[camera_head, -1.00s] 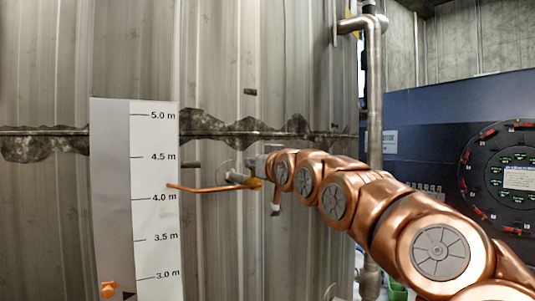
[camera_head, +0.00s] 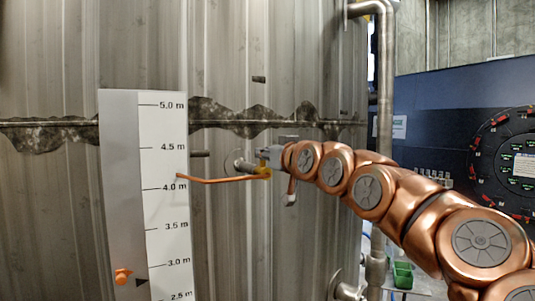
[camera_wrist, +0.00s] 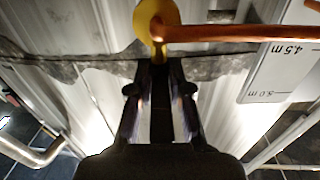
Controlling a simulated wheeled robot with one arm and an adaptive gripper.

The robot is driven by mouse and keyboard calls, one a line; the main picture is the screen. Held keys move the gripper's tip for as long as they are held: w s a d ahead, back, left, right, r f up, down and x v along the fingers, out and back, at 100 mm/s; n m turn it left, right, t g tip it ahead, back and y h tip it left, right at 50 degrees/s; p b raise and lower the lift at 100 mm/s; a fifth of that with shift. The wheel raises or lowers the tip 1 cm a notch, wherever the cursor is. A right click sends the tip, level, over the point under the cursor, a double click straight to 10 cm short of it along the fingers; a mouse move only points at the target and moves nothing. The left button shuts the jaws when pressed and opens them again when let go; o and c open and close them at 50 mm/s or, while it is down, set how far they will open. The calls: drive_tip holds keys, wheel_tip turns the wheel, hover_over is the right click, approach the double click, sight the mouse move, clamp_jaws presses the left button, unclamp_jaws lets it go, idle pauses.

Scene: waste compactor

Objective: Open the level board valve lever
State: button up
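The valve lever is a thin orange rod (camera_head: 225,179) that runs nearly level from a yellow valve hub (camera_head: 264,170) left to the white level board (camera_head: 165,215). Its left end lies over the board a little above the 4.0 m mark. In the wrist view the lever (camera_wrist: 215,34) runs right from the yellow hub (camera_wrist: 144,18). My gripper (camera_head: 262,153) is at the hub end of the lever. In the wrist view my gripper's (camera_wrist: 161,66) fingertips are close together just below the hub. Whether they touch the lever or hub cannot be told.
A large ribbed metal tank wall (camera_head: 60,60) stands behind the board and valve. A vertical pipe (camera_head: 385,120) and a blue panel with a round dial (camera_head: 515,165) are at the right. An orange knob (camera_head: 122,276) sits low on the board.

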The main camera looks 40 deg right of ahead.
drive_tip(key=o, duration=0.4)
drive_tip(key=s+a, duration=0.1)
drive_tip(key=s, duration=1.1)
drive_tip(key=shift+a, duration=0.1)
idle(0.5)
